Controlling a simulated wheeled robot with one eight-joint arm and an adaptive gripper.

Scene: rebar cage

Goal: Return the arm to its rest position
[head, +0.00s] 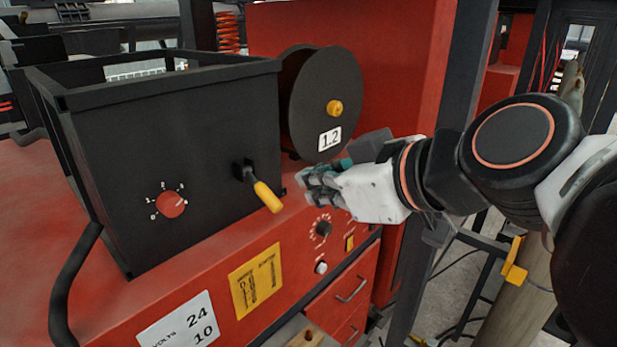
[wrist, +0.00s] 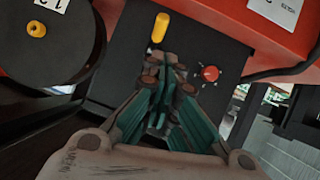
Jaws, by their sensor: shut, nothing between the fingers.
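My arm reaches in from the right in the head view. My gripper (head: 308,178) is shut and empty. It hovers just right of the yellow-tipped lever (head: 264,193) on the black box (head: 190,150), apart from it as far as I can tell. In the wrist view my gripper (wrist: 165,72) shows its teal fingers together. The yellow handle (wrist: 160,28) lies just beyond the fingertips there, and the red dial (wrist: 210,73) is to their right.
A black spool (head: 325,100) marked 1.2 stands behind my gripper. The red cabinet (head: 290,260) carries knobs, labels and drawers below. A dark upright post (head: 465,70) stands behind my arm. The floor (head: 450,275) shows at lower right.

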